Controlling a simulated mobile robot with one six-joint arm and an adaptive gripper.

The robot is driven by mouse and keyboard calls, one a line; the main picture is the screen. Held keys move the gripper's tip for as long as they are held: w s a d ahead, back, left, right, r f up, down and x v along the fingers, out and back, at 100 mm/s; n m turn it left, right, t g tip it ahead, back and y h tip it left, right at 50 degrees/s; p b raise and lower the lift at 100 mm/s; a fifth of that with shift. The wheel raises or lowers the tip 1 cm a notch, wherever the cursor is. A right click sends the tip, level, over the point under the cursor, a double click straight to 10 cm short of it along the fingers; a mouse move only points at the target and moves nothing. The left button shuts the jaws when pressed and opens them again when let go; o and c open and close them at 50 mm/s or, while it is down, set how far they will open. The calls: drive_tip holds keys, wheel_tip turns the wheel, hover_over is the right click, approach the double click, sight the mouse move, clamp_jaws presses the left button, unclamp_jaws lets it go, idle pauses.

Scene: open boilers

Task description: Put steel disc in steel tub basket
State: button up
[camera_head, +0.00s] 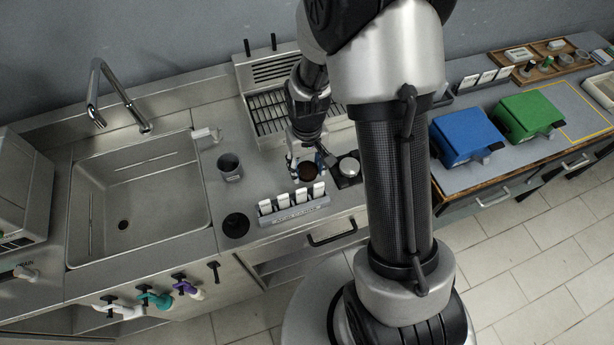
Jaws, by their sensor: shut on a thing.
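My gripper (307,166) points down over the steel counter, its fingers on either side of a dark, round-topped thing (309,172). It is shut on this thing, which is small and partly covered by the fingers; I cannot tell whether it touches the counter. A shiny, silver round piece (348,167) sits on a black base just right of the gripper; it looks most like a steel disc. A steel sink tub (140,190) with a dark drain is at the left. I cannot make out a separate basket in it.
A slotted steel rack unit (268,113) stands behind the gripper. A dark mug (230,168), a black round pad (236,225) and a white-tagged holder (293,208) are nearby. A tall faucet (96,95) rises behind the sink. Blue (466,137) and green (528,117) boxes stand right.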

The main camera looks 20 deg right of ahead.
sight(307, 176)
drive_tip(key=shift+f+b, duration=0.5)
drive_tip(key=shift+f, duration=1.75)
drive_tip(key=shift+f, duration=0.2)
drive_tip(key=o, duration=1.1)
drive_tip(key=shift+r, duration=0.1)
